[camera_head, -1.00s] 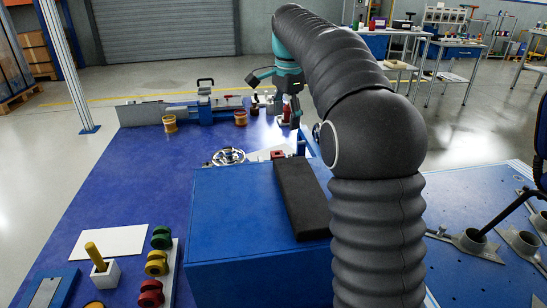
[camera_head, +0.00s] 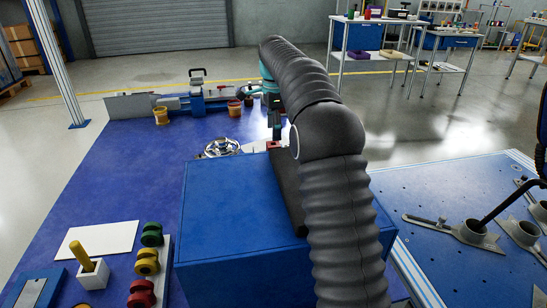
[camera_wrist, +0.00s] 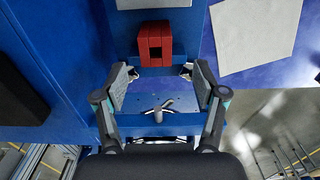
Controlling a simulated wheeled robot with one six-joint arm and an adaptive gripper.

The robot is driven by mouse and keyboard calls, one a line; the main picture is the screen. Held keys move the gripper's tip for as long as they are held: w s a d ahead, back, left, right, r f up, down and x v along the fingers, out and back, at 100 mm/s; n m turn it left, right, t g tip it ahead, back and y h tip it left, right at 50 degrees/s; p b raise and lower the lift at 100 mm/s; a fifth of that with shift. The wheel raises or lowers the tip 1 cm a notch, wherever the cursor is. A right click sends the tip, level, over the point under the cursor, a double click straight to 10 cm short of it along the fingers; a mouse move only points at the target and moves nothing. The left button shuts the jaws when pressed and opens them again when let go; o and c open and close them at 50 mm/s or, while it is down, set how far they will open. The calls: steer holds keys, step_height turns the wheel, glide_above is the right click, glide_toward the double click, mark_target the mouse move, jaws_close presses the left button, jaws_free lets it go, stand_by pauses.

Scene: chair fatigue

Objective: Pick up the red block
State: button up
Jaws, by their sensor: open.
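The red block (camera_wrist: 155,43) shows at the top of the wrist view, with a dark square opening in its face. It sits on a blue surface, just beyond my fingertips and roughly centred between them. My gripper (camera_wrist: 158,74) is open, with nothing between its fingers. In the head view a small red patch (camera_head: 273,144), likely the same block, shows behind the blue box. My gripper (camera_head: 274,132) is right by it there, partly hidden by my arm.
A blue box (camera_head: 225,210) with a black pad stands in front. A silver wheel (camera_head: 221,147) lies left of the red patch. A white sheet (camera_wrist: 255,35) is right of the block. A small metal handle (camera_wrist: 158,110) lies below my fingers. Red, yellow and green spools (camera_head: 147,262) stand front left.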

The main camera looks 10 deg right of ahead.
mark_target(274, 146)
steer(key=shift+s+a+f+b, duration=0.1)
steer(key=shift+f+b, duration=0.1)
steer(key=shift+f, duration=0.85)
steer(key=shift+s+d+f+b, duration=0.1)
steer(key=shift+f+b, duration=0.15)
steer(key=shift+f, duration=0.75)
steer(key=shift+s+a+f+b, duration=0.1)
steer(key=shift+f+b, duration=0.1)
steer(key=shift+f, duration=0.85)
jaws_close()
